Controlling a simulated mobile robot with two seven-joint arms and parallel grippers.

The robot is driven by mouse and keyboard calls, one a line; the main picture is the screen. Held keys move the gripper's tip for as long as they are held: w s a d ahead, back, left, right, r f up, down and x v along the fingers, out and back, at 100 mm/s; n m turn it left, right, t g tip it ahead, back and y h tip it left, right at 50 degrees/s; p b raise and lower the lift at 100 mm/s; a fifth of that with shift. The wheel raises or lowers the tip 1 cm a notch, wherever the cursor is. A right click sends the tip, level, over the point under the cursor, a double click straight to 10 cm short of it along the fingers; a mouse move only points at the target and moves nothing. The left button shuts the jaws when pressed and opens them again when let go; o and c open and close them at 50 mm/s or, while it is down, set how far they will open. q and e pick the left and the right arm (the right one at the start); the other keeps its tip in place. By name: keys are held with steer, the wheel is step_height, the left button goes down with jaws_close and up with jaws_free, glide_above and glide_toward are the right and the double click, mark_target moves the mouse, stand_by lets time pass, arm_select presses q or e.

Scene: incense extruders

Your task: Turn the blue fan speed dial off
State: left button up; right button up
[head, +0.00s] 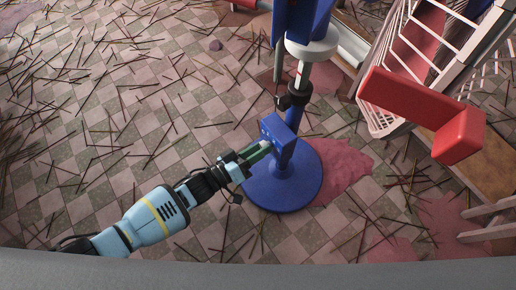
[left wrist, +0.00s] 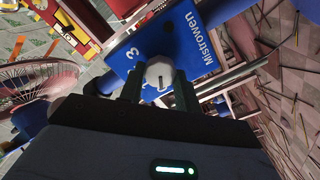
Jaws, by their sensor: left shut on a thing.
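The blue fan stands on a round blue base (head: 262,195) on the floor, right of centre in the head view. A white round speed dial (left wrist: 160,72) with a dark pointer mark sticks out from the box. My left gripper (head: 260,150) reaches the box from the lower left. Its two dark green fingers are shut on the dial, one on each side. My right gripper is not in view.
A white wire rack (head: 410,45) and a red block-shaped piece (head: 425,108) are at the right. Incense sticks litter the checkered floor. A pinkish patch (head: 345,170) lies beside the base. A round wire-guarded fan (left wrist: 45,80) shows in the left wrist view.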

arm_select(q)
steer(key=o, duration=1)
steer(key=p+v, duration=0.2)
steer(key=v, duration=0.5)
steer(key=shift+s+a, duration=0.25)
steer(key=shift+a, duration=0.05)
